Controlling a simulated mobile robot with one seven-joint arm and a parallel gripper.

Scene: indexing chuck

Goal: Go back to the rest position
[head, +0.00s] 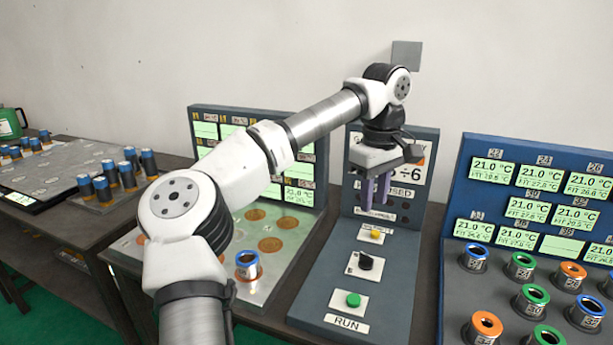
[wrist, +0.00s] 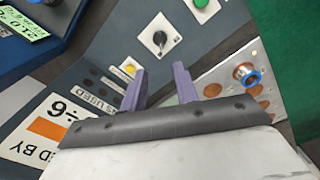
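My gripper (head: 375,190) hangs in front of the upright panel of the control station, with its purple fingers pointing down. In the wrist view my gripper (wrist: 160,88) shows two purple fingers standing apart with nothing between them. The control station (head: 400,288) has a yellow button (head: 375,236), a black rotary knob (head: 365,262) and a green button (head: 353,299) above a RUN label. The fingers are above these controls and appear clear of them. In the wrist view the knob (wrist: 160,38), yellow button (wrist: 129,70) and green button (wrist: 201,3) lie beyond the fingertips.
At right, a blue station (head: 455,300) holds several ringed sockets under temperature displays. At left, a plate (head: 280,262) bears a blue-ringed cylinder (head: 247,266), partly behind my arm. Farther left, several blue-topped cylinders (head: 128,175) stand on a table. Free air surrounds the gripper above the controls.

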